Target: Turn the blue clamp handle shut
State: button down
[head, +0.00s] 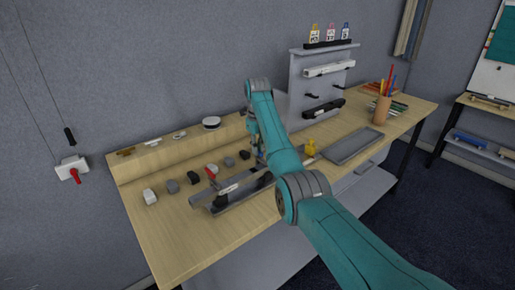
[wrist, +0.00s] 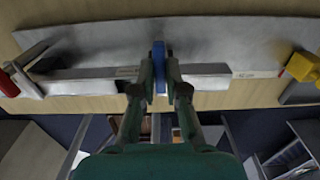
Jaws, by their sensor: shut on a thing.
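The blue clamp handle (wrist: 159,62) shows in the wrist view as an upright blue piece between my fingertips. My gripper (wrist: 160,82) is shut on it, one finger on each side. Behind it runs a long grey clamp fixture with a pale bar (wrist: 95,80) across it. In the head view the fixture (head: 232,193) lies on the wooden table, and my arm comes down over its right part. My arm hides the blue handle in the head view. A red handle (head: 211,173) stands at the fixture's left part, and a yellow piece (head: 310,148) is at its right.
Several small grey, white and black blocks (head: 172,187) lie left of the fixture on the wooden table (head: 165,240). A grey tray (head: 353,146) lies to the right, near a pencil cup (head: 381,110). A grey rack (head: 297,75) stands at the back.

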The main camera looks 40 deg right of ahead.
dwell(0.4)
jog(key=c, duration=1.2)
grip_release()
